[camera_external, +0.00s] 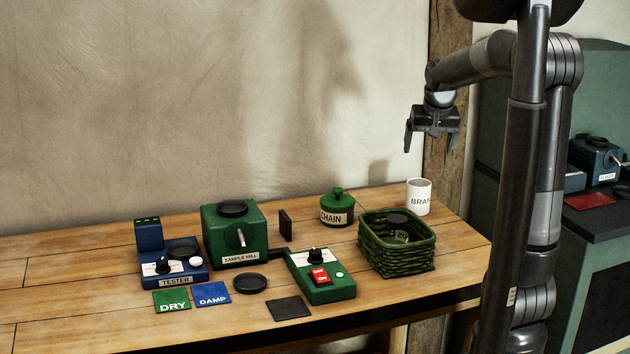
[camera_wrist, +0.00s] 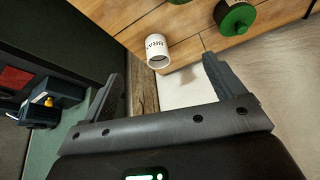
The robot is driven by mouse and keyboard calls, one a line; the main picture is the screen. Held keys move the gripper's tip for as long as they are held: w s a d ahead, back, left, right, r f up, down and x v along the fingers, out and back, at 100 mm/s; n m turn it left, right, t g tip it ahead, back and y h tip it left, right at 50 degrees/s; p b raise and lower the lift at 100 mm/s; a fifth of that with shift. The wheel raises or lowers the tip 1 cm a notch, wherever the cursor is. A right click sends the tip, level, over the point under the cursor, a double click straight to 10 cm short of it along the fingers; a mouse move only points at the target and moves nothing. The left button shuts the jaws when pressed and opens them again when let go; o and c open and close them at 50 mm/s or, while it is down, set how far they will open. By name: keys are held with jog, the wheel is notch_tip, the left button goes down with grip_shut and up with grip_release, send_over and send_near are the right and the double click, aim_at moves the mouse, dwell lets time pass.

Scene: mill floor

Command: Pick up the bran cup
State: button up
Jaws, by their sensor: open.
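The bran cup (camera_external: 419,197) is white with dark "BRAN" lettering. It stands upright at the back right of the wooden table, behind the green basket. In the wrist view the bran cup (camera_wrist: 158,52) shows beyond my fingers, between them in the picture, with its open mouth visible. My gripper (camera_external: 431,143) hangs in the air above the cup, pointing down and clear of it. In the wrist view my gripper (camera_wrist: 162,72) has its two fingers wide apart with nothing between them.
A green woven basket (camera_external: 397,262) holding a dark-lidded container stands in front of the cup. A sample mill (camera_external: 235,236), tester (camera_external: 174,274) and switch box (camera_external: 320,280) stand farther left. A wooden post (camera_external: 446,100) rises behind.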

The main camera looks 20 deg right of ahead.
jog(key=w+d+f+m, duration=0.1)
jog(key=w+d+f, duration=0.3)
jog(key=w, duration=0.5)
jog(key=m, duration=0.1)
send_over(423, 189)
notch_tip(423, 189, down, 7)
jog(key=shift+g+h, duration=0.4)
jog(key=x, duration=1)
jog(key=shift+w+d+f, duration=0.15)
jog(key=shift+w+f, duration=0.1)
jog(key=shift+w, duration=0.1)
jog(key=c, duration=1.2)
